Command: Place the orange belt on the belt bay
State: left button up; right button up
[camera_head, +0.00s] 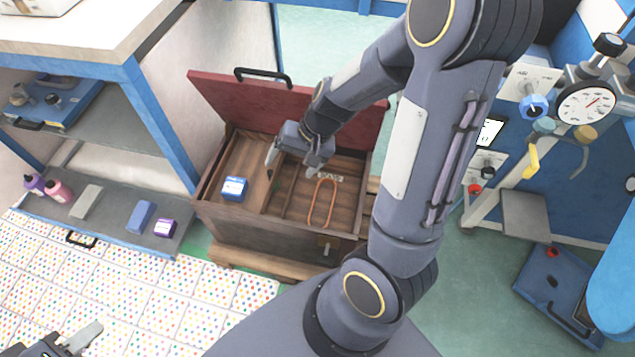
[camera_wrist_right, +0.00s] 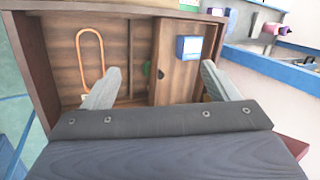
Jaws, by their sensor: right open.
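The orange belt (camera_head: 323,203) is a long narrow loop lying in the right compartment of an open wooden chest (camera_head: 268,241). It also shows at the left in the right wrist view (camera_wrist_right: 91,60). A small label plate (camera_head: 330,177) is at the belt's far end; its text is too small to read. I cannot tell which part is the belt bay. My right gripper (camera_head: 292,166) is open and empty above the chest, near the divider and apart from the belt. My left gripper (camera_head: 76,341) is at the bottom left corner, partly cut off; its jaw opening is unclear.
A blue and white box (camera_head: 234,188) sits in the chest's left compartment. The red lid (camera_head: 290,105) stands open behind. A shelf at left holds bottles (camera_head: 58,191) and small blocks. A blue machine with a gauge (camera_head: 585,105) stands at right. My right arm crosses the centre.

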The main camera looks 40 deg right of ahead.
jog(key=s+a+r+n+t, duration=0.1)
jog(key=s+a+r+n, duration=0.1)
jog(key=s+r, duration=0.5)
jog(key=s+a+r+n+t, duration=0.1)
jog(key=s+a+r+n, duration=0.1)
jog(key=s+r+n, duration=0.2)
jog(key=s+r, duration=0.2)
jog(key=s, duration=0.2)
jog(key=shift+a+r+t+h, duration=0.3)
jog(key=shift+a+r+t, duration=0.05)
jog(key=shift+t, duration=0.05)
jog(key=shift+r, duration=0.1)
